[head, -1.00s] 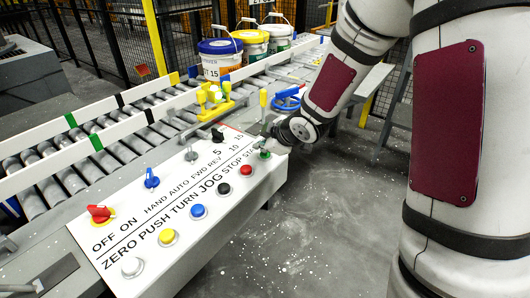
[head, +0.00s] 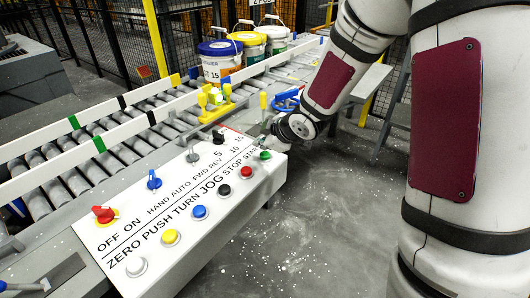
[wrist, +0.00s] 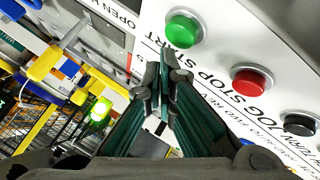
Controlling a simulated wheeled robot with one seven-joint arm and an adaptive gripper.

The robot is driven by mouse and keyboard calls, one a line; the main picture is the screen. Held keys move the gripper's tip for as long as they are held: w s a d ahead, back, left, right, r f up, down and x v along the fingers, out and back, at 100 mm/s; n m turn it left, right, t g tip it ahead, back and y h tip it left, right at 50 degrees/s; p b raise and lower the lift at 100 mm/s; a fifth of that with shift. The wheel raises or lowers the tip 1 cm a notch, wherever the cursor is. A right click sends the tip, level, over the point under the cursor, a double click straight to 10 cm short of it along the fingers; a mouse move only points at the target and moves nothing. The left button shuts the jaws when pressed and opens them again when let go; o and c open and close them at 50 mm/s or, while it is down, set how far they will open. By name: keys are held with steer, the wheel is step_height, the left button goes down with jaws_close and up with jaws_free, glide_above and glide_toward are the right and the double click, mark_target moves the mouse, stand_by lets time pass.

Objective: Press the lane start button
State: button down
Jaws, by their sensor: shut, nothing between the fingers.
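The green start button (wrist: 183,30) sits in a metal collar on the white control panel, beside the printed word START. It also shows at the panel's far right corner in the head view (head: 265,155). My gripper (wrist: 164,62) is shut and empty in the wrist view. Its tips appear beside the green button, apart from it in the picture. In the head view my wrist hangs just behind the button and the fingers are hardly visible. The red stop button (wrist: 251,81) lies to the right in the wrist view.
The panel (head: 190,222) also carries black, blue, yellow and white buttons and several selector knobs. A roller conveyor (head: 110,165) runs behind it, with three pails (head: 220,68) at its far end. A green lamp (wrist: 100,109) glows in the wrist view. Grey floor at right is clear.

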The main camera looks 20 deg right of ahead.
mark_target(263, 155)
step_height(263, 155, up, 5)
steer(key=p, duration=0.5)
stand_by(0.3)
steer(key=s+d+r+m+g+h+p, duration=0.1)
steer(key=s+d+r+m+h+p, duration=0.2)
steer(key=s+r, duration=0.6)
steer(key=s+d+r+m+g+h+p, duration=0.15)
steer(key=s+r+m, duration=0.25)
steer(key=s+r, duration=0.5)
steer(key=s+a+r+m+g+y+p, duration=0.1)
steer(key=s+r+m, duration=0.1)
steer(key=s, duration=0.9)
steer(key=s+a+r+m+g+p, duration=0.1)
steer(key=s+a+r+m+p, duration=0.1)
steer(key=s, duration=1)
steer(key=shift+a+r+m+y, duration=0.25)
steer(key=shift+r+m+y, duration=0.1)
steer(key=shift+r+m, duration=0.45)
